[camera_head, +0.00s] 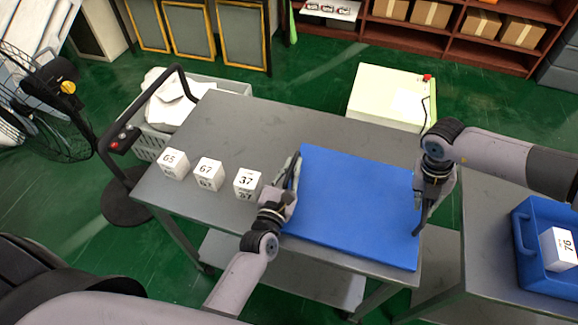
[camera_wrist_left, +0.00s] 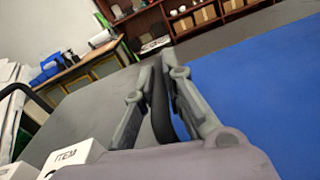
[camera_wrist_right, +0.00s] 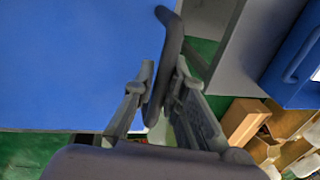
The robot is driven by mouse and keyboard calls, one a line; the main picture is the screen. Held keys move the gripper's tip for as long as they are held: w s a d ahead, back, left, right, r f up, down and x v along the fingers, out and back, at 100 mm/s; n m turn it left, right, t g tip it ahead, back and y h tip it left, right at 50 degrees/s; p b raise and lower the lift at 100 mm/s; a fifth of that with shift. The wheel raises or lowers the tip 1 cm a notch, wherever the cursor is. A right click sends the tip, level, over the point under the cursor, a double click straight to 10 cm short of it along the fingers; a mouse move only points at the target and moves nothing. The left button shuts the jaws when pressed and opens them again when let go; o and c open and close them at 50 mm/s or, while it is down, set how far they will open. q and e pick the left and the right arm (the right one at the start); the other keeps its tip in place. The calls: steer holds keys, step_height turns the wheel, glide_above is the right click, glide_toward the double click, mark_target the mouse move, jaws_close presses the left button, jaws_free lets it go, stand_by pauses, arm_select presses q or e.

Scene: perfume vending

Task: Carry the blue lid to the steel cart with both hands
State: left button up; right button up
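The blue lid (camera_head: 355,205) is a flat rectangular panel over the right part of the grey steel cart top (camera_head: 240,125). I cannot tell whether it rests on the top or is just above it. My left gripper (camera_head: 291,178) is at its left edge, its fingers closed around a dark bar (camera_wrist_left: 160,112). My right gripper (camera_head: 425,195) is at its right edge, its fingers closed around a similar dark curved bar (camera_wrist_right: 170,55). The bars look like the lid's side handles. The lid also shows in the left wrist view (camera_wrist_left: 260,90) and the right wrist view (camera_wrist_right: 70,65).
Three numbered white boxes (camera_head: 208,174) stand left of my left gripper. A second grey table (camera_head: 485,230) at right carries a blue crate (camera_head: 525,240) with a white box (camera_head: 559,248). A pale cabinet (camera_head: 388,97) stands behind the cart. The cart's left back area is clear.

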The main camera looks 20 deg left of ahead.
arm_select(q)
steer(key=o, duration=0.4)
arm_select(e)
steer(key=o, duration=0.4)
steer(key=shift+a+r, duration=0.1)
arm_select(q)
steer(key=shift+o, duration=0.2)
steer(key=o, duration=0.7)
steer(key=shift+o, duration=0.2)
steer(key=s, duration=1.2)
steer(key=shift+r, duration=0.1)
